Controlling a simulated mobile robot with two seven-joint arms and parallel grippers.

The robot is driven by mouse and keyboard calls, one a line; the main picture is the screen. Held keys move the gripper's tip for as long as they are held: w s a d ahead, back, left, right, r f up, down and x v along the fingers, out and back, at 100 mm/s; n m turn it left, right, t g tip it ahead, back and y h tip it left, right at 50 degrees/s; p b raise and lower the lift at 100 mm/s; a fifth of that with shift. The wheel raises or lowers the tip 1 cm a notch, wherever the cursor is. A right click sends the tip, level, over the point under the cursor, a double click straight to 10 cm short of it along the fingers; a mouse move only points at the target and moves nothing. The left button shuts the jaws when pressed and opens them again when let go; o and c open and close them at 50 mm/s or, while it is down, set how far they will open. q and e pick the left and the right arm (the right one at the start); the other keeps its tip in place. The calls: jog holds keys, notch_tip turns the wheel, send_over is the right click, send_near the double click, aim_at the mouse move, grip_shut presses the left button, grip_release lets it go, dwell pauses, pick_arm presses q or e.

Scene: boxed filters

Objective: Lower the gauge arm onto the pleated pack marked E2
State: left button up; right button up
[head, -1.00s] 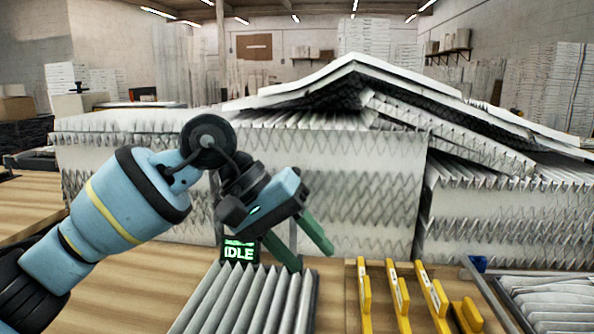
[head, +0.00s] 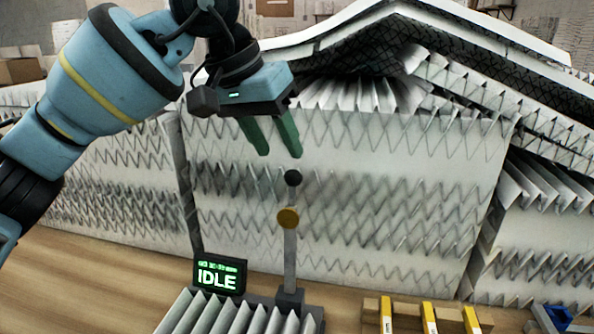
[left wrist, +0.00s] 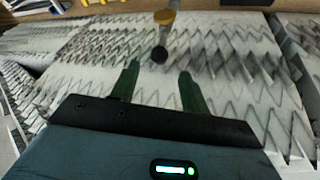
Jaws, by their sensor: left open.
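The gauge arm (head: 290,250) stands upright in the head view, a thin grey bar with a black knob (head: 293,177) on top and a round yellow piece (head: 288,218) below it. A pleated pack (head: 232,318) lies at its foot at the bottom edge, partly cut off; I see no E2 mark. My left gripper (head: 274,153) is open and empty, fingers pointing down, just above the knob. In the left wrist view the knob (left wrist: 159,54) shows beyond and between the green fingertips (left wrist: 158,70). My right gripper is not in view.
A small display (head: 219,277) reading IDLE stands left of the gauge arm's foot. Large white pleated filters (head: 400,150) form a wall close behind. Yellow pieces (head: 429,317) on a wooden rack stand at the lower right. Bare table (head: 110,270) lies at the left.

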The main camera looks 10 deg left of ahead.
aim_at(290, 172)
pick_arm(q)
jog(key=shift+s+d+f, duration=0.1)
jog(key=shift+d+f, duration=0.05)
jog(key=shift+f, duration=0.3)
jog(key=x, duration=0.5)
jog(key=shift+w+d+f, duration=0.15)
jog(key=shift+w+f, duration=0.1)
jog(key=shift+f, duration=0.1)
jog(key=shift+w+d+f, duration=0.15)
jog(key=shift+w+f, duration=0.05)
jog(key=shift+f, duration=0.3)
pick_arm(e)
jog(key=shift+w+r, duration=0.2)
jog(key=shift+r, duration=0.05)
pick_arm(q)
jog(key=c, duration=0.9)
grip_shut()
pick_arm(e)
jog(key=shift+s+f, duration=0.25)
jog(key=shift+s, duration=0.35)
